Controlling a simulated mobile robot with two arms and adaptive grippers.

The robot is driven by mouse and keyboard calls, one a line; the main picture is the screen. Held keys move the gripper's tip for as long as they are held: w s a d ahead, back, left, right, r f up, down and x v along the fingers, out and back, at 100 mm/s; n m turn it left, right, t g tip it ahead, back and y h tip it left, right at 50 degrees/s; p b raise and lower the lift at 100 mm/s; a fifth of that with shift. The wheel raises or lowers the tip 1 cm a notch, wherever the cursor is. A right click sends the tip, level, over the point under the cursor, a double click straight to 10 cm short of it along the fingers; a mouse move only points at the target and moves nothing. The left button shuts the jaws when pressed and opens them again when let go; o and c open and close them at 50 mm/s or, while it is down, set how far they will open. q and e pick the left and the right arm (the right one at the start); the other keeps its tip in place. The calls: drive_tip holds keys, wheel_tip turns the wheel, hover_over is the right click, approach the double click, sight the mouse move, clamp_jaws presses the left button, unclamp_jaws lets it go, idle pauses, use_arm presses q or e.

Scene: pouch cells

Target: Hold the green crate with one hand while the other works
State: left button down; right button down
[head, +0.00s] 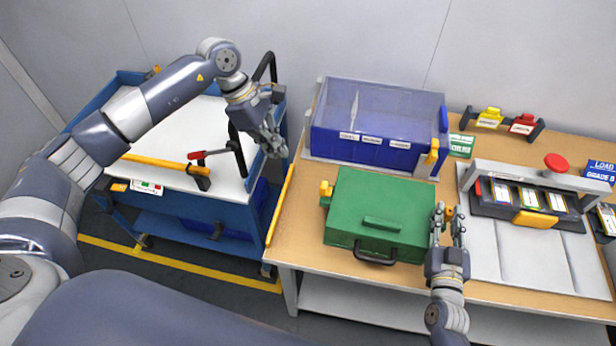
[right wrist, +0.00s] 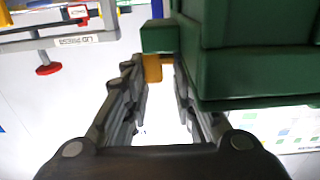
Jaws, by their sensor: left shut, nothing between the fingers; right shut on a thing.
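The green crate (head: 370,205) sits on the wooden bench with its lid down. It has a green grip on top, a black handle (head: 375,256) at the front and a yellow tab (head: 325,192) on its left side. My right gripper (head: 449,215) is at the crate's right side, shut on the crate's right yellow tab (right wrist: 152,68). The crate's green wall (right wrist: 255,55) fills the upper right of the right wrist view. My left gripper (head: 274,146) is shut and empty, raised near the gap between cart and bench, apart from the crate. The crate's inside is hidden.
A blue bin (head: 375,125) with a clear cover stands behind the crate. A press fixture (head: 540,178) with a red knob is at right. A blue cart (head: 190,205) with a white top and a red-handled clamp (head: 210,153) is at left. Bench left of the crate is clear.

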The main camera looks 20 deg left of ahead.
sight(326, 189)
use_arm(q)
drive_tip(key=shift+a, duration=0.2)
use_arm(e)
drive_tip(key=shift+d, duration=0.1)
use_arm(q)
drive_tip(key=d+f, duration=0.7)
drive_tip(key=f, duration=0.2)
drive_tip(key=shift+w+d+f, duration=0.15)
drive_tip(key=shift+w+d, duration=0.05)
drive_tip(key=shift+d, duration=0.15)
